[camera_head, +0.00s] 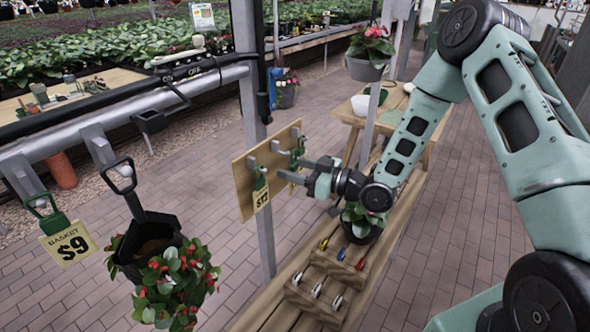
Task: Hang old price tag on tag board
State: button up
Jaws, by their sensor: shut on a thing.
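A price tag (262,197), yellow below a green holder and reading about $12, is at the left part of the wooden tag board (243,185). My gripper (290,170) reaches to the board's face from the right, with its fingertips close beside this tag. It is shut on a tag, seemingly this one, but the grip itself is hard to make out. Whether the tag's holder rests on its hook cannot be told. A second green holder (297,151) is at the board's right part, partly behind my fingers.
A grey post (262,220) stands behind the board. A wooden bench (385,240) with a potted plant and a small rack (322,280) lies below.

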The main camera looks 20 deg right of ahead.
jog(key=shift+b+x, duration=0.35)
jog(key=shift+x, duration=0.9)
jog(key=shift+w+d, duration=0.15)
jog(key=shift+w, duration=0.05)
jog(key=shift+w+a+b, duration=0.2)
jog(key=shift+w+b, duration=0.05)
jog(key=shift+b, duration=0.05)
jog(key=shift+w+a+r+b, duration=0.15)
jog(key=shift+a+b, duration=0.1)
jog(key=shift+b, duration=0.05)
